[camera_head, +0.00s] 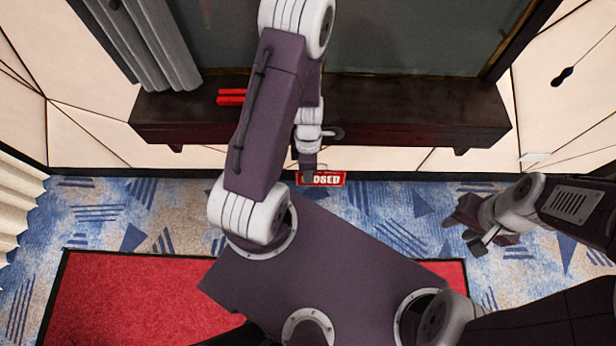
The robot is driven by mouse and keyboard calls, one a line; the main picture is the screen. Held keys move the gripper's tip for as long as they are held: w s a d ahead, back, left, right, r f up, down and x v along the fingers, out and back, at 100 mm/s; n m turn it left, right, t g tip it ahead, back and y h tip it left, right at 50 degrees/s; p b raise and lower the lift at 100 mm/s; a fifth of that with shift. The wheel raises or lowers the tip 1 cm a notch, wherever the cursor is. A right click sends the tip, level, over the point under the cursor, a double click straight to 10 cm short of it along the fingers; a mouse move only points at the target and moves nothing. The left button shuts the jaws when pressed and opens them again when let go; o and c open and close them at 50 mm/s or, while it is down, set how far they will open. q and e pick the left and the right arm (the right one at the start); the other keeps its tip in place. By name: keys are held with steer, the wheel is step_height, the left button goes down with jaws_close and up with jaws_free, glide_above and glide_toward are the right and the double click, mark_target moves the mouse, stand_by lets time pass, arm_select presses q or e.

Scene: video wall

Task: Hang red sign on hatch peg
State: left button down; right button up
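The red sign (332,180) with white lettering, partly readable as "CLOSED", is near the middle of the view, below the dark ledge. My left gripper (308,169) points down and covers the sign's upper left part. Its fingers look close together on the sign's top edge, though the contact is small and partly hidden. My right gripper (468,229) is at the right above the carpet, its fingers apart and empty. A small black peg-like fitting (562,77) is on the pale panel wall at the upper right; I cannot tell if it is the hatch peg.
A dark ledge (410,115) runs below a large dark screen (420,35). A red block (231,97) lies on its left part. A grey curtain (150,40) hangs at the upper left. A red mat (120,295) lies on the blue patterned carpet (120,215).

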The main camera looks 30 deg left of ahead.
arm_select(q)
steer(key=shift+w+a+f, duration=0.1)
steer(key=shift+w+a, duration=0.3)
steer(key=shift+w, duration=0.25)
steer(key=shift+w+a, duration=0.4)
steer(key=shift+w, duration=0.2)
steer(key=shift+p, duration=0.4)
stand_by(0.4)
steer(key=shift+p, duration=0.35)
